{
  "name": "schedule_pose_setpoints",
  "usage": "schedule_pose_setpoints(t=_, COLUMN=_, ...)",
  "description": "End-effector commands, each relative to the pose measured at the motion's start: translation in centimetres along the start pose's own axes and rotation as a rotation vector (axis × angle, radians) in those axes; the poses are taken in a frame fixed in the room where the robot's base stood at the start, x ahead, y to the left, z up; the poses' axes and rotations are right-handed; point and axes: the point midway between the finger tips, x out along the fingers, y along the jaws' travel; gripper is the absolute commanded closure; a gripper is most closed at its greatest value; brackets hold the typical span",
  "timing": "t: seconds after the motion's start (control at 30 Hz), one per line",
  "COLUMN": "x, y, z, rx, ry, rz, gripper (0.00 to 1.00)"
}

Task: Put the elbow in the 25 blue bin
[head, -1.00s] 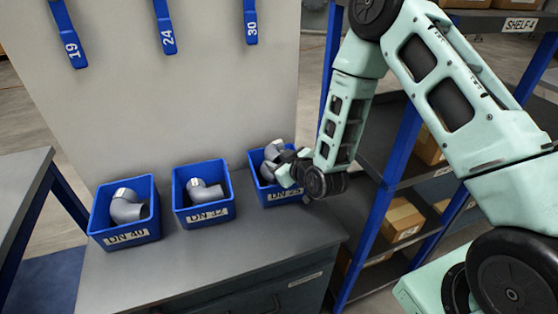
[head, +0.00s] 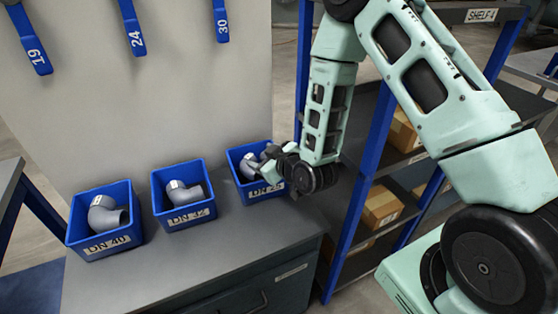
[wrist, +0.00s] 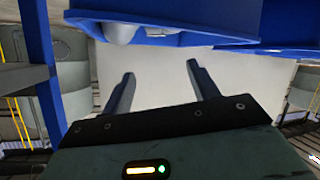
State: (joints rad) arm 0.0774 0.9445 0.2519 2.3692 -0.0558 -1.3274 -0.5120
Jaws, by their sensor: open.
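The blue bin labelled DN 25 (head: 268,190) stands at the right end of the row on the grey bench. A grey elbow (head: 250,165) lies inside it, partly hidden by the bin wall and my gripper. My gripper (head: 269,160) is at the bin's right side, its fingers near the right rim. In the wrist view my gripper (wrist: 161,70) has its two fingers apart with nothing between them. The blue bin (wrist: 190,38) crosses the top of that view, with part of the grey elbow (wrist: 121,33) showing.
The DN 32 bin (head: 190,216) and DN 40 bin (head: 107,243) stand to the left, each holding a grey elbow. A shelf rack with blue posts (head: 362,200) and cardboard boxes stands close on the right. The bench front (head: 220,255) is clear.

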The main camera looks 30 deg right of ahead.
Motion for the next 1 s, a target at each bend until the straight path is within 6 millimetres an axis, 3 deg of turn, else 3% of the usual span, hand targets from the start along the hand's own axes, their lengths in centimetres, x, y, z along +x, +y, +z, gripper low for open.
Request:
schedule_pose_setpoints(t=0.3, x=-6.3, y=0.1, z=-0.2, rx=0.001, ry=-0.002, rz=0.000, gripper=0.40)
schedule_pose_setpoints(t=1.0, x=-8.8, y=0.0, z=0.0, rx=0.000, ry=0.000, rz=0.001, gripper=0.40)
